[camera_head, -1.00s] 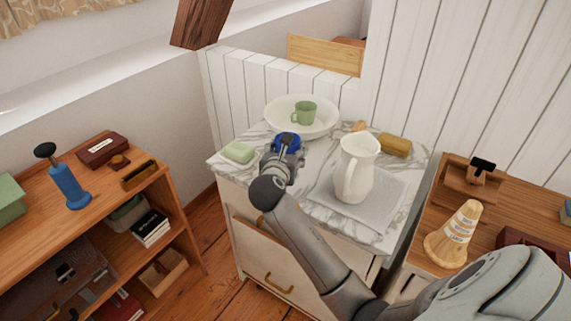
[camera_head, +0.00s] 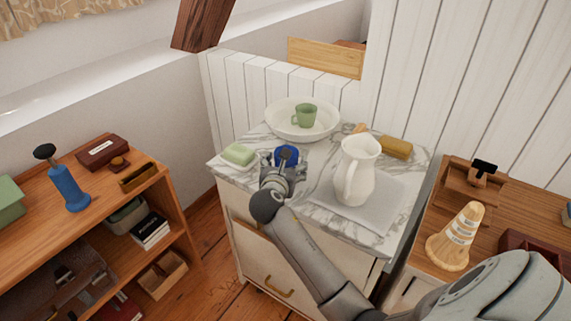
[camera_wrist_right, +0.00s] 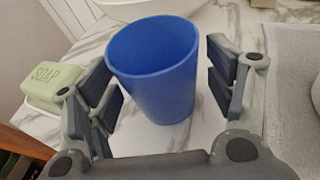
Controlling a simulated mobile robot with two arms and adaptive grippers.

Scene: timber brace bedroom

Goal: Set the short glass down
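The short glass, a blue tumbler (camera_head: 287,153), stands upright on the marble top of the washstand (camera_head: 311,217), in front of the white basin. In the right wrist view the glass (camera_wrist_right: 155,75) sits between the spread fingers of my right gripper (camera_wrist_right: 160,88). A gap shows between the glass and the right finger; the left finger is close to the glass, and I cannot tell whether it touches. In the head view my right gripper (camera_head: 284,168) is at the near side of the glass, open. My left gripper is not in view.
A green soap block (camera_head: 238,153) on a dish is left of the glass. A white pitcher (camera_head: 356,172) stands on a grey cloth (camera_head: 385,198) at right. Behind is the basin (camera_head: 283,122) with a green cup (camera_head: 305,116). A yellow-brown object (camera_head: 396,147) lies at back right.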

